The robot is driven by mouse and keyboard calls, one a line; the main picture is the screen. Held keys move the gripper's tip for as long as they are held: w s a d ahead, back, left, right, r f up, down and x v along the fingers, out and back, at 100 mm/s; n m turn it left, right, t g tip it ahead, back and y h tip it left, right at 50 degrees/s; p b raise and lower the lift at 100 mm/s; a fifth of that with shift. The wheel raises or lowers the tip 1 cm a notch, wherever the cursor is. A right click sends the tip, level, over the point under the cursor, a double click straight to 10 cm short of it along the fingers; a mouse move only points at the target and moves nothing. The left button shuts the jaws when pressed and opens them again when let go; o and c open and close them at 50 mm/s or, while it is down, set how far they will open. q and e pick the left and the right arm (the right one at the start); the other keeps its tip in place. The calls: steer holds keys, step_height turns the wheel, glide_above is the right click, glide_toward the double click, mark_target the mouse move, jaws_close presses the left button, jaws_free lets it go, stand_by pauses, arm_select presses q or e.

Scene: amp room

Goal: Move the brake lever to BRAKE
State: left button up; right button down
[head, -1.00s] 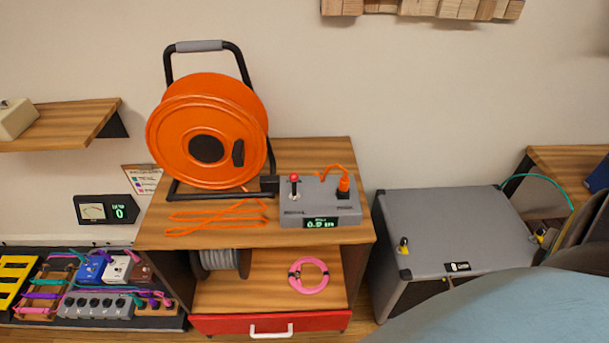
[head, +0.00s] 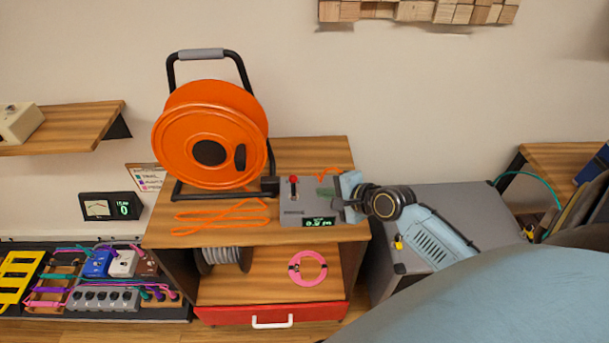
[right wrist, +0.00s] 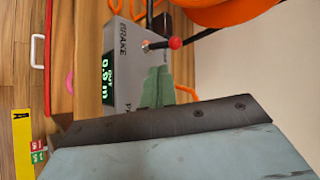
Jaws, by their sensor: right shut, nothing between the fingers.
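The brake lever (head: 293,181) is a short metal stick with a red ball knob on the left part of a grey control box (head: 292,210). In the right wrist view the lever (right wrist: 174,43) leans out from the box face near the printed word BRAKE. The box has a lit green display (head: 318,222). My right gripper (head: 325,193) is over the right side of the box, right of the lever and apart from it. Its greenish fingertips (right wrist: 157,88) are shut and empty, below the knob in the right wrist view. The gripper hides the box's right side. My left gripper is out of view.
A large orange cable reel (head: 212,135) with a black frame stands left of the box, with an orange cable (head: 222,212) in front. A pink cable coil (head: 307,268) lies on the lower shelf. A grey amplifier cabinet (head: 455,205) stands to the right.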

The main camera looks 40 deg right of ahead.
mark_target(293, 185)
steer(key=shift+w+d+r+m+t, duration=0.25)
steer(key=shift+w+d+m, duration=0.15)
steer(key=shift+d+m, duration=0.2)
steer(key=shift+w+d+r+m+t, duration=0.15)
steer(key=shift+w+d+m+t, duration=0.15)
steer(key=shift+d+m, duration=0.3)
steer(key=b+x, duration=0.2)
steer(key=x, duration=0.8)
steer(key=shift+d+f, duration=0.15)
steer(key=shift+f, duration=0.05)
steer(key=shift+s+n+t+b, duration=0.15)
steer(key=shift+n+t+b, duration=0.15)
steer(key=shift+b, duration=0.15)
steer(key=shift+s+h+b, duration=0.1)
steer(key=shift+h+b, duration=0.2)
steer(key=shift+b, duration=0.1)
